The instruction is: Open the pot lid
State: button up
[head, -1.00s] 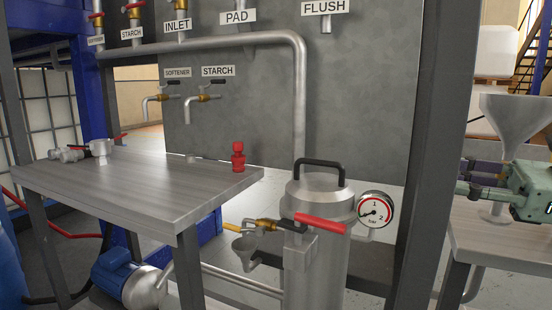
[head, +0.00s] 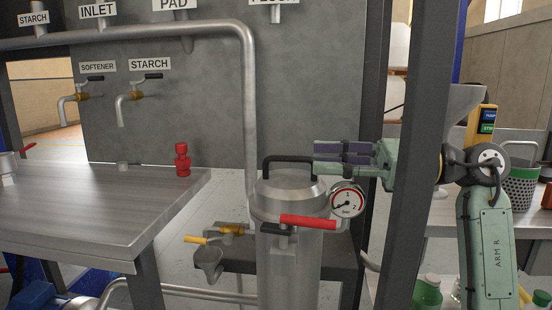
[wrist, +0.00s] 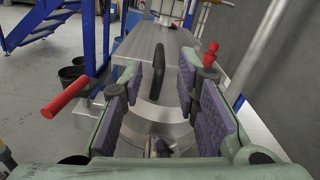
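The pot (head: 288,265) is a grey metal cylinder. Its domed lid (head: 290,188) is on top, with a black arched handle (head: 285,159). The lid also shows in the wrist view (wrist: 150,112), with the handle (wrist: 158,68) upright. A red lever (head: 308,222) crosses the pot's front below the lid. My gripper (head: 318,160) is open at lid height, its fingertips at the handle's right end. In the wrist view, the handle shows in the gap between the purple-padded fingers (wrist: 158,88); I see no contact.
A pressure gauge (head: 348,203) sits at the pot's right, just below my gripper. A grey post (head: 415,150) stands beside my arm. A vertical pipe (head: 250,120) runs behind the pot. A metal table (head: 90,205) with a red fitting (head: 183,160) is at left.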

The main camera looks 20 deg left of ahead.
aim_at(274, 159)
jog(key=x, duration=0.8)
jog(key=shift+a, duration=0.15)
grip_shut()
dwell(0.6)
